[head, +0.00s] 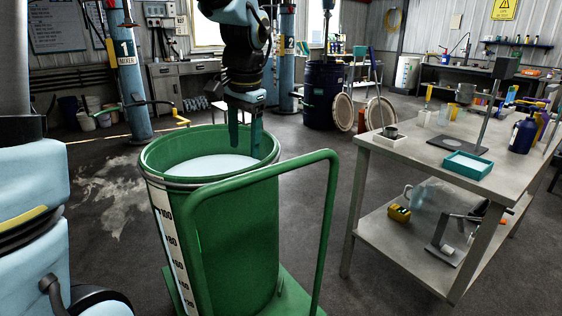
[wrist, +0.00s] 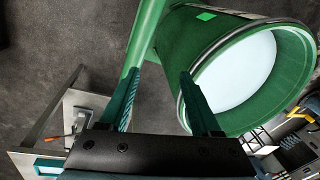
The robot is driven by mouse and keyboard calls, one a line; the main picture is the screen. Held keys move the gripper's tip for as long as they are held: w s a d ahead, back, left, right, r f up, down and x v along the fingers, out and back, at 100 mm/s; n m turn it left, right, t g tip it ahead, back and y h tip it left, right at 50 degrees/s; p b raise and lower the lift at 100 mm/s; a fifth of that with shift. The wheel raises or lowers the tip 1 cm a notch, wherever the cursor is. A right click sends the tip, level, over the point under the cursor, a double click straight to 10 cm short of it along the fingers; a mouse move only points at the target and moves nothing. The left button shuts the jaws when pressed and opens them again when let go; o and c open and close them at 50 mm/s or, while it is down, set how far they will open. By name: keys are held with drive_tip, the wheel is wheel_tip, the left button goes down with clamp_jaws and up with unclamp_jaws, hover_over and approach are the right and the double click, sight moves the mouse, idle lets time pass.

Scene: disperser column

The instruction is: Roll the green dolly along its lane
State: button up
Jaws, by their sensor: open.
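The green dolly's platform (head: 293,296) shows low in the head view. Its bent green tube handle (head: 331,215) rises in front of the drum. A green drum (head: 165,165) with a white measuring strip stands upright on it, holding pale liquid. My gripper (head: 245,142) points down with its jaws apart and empty, over the drum's opening in the head view. In the wrist view my gripper (wrist: 168,75) has the handle tube (wrist: 146,40) beside and partly behind its left finger, and its right finger overlaps the drum's rim. I cannot tell whether either finger touches anything.
A metal worktable (head: 403,158) with bottles, a teal tray (head: 467,165) and tools stands close on the right. A blue column marked 1 (head: 128,75) stands at the back left. A dark blue drum (head: 322,97) stands behind. Open floor (head: 110,195), partly stained white, lies left.

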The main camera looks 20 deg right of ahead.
sight(282, 163)
drive_tip(key=s+d+r+m, duration=0.3)
drive_tip(key=d+r+m, duration=0.1)
drive_tip(key=d, duration=0.5)
drive_tip(key=f, duration=0.3)
drive_tip(key=w+f, duration=0.1)
drive_tip(key=f, duration=0.2)
drive_tip(key=f+p, duration=0.1)
drive_tip(key=f, duration=0.3)
drive_tip(key=shift+w+a, duration=0.3)
drive_tip(key=shift+a, duration=0.05)
drive_tip(key=shift+c, duration=0.2)
clamp_jaws()
